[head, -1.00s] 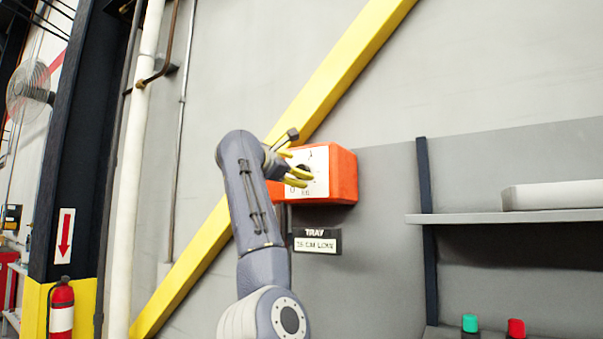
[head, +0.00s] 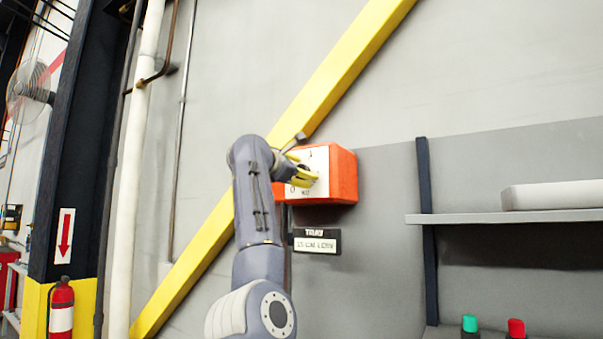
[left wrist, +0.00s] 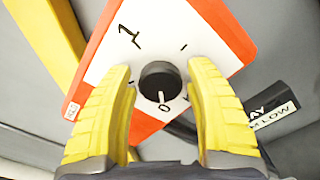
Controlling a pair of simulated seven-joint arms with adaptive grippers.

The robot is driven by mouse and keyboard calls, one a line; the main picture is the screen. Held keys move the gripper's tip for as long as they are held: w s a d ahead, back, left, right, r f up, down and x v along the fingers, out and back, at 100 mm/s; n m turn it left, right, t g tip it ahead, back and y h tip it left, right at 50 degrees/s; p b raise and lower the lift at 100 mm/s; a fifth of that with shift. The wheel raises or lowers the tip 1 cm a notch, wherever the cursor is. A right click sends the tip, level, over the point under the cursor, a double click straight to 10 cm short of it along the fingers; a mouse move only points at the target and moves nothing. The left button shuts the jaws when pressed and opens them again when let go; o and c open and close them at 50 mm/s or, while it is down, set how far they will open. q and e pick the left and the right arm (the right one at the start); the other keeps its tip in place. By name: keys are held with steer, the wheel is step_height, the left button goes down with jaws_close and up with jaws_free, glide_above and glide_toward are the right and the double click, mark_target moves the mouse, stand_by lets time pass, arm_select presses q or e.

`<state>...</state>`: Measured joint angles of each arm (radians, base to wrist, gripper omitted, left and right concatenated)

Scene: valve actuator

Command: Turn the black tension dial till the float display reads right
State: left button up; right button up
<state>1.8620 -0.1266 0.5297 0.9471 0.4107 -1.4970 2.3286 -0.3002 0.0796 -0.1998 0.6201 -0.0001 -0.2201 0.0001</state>
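The black tension dial (left wrist: 160,82) is a round knob on the white face of an orange box (head: 343,176). In the left wrist view its white pointer line points down toward a "0" mark; a "1" stands at the upper left. My left gripper (left wrist: 162,70) is open, with one yellow finger on each side of the dial and visible gaps to it. In the head view the left gripper (head: 309,178) is at the box face and hides most of the dial. The display below (head: 315,241) is labelled TRAY; its line is blurred but ends in "LOW" in the left wrist view (left wrist: 272,115). My right gripper is not in view.
A yellow diagonal beam (head: 340,80) runs along the wall behind the box. A grey shelf (head: 505,217) stands at right, with a green-topped and a red-topped item (head: 516,327) below. A fire extinguisher (head: 61,310) is at far left. The wall right of the box is clear.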

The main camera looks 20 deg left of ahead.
arm_select(q)
steer(key=c, duration=1)
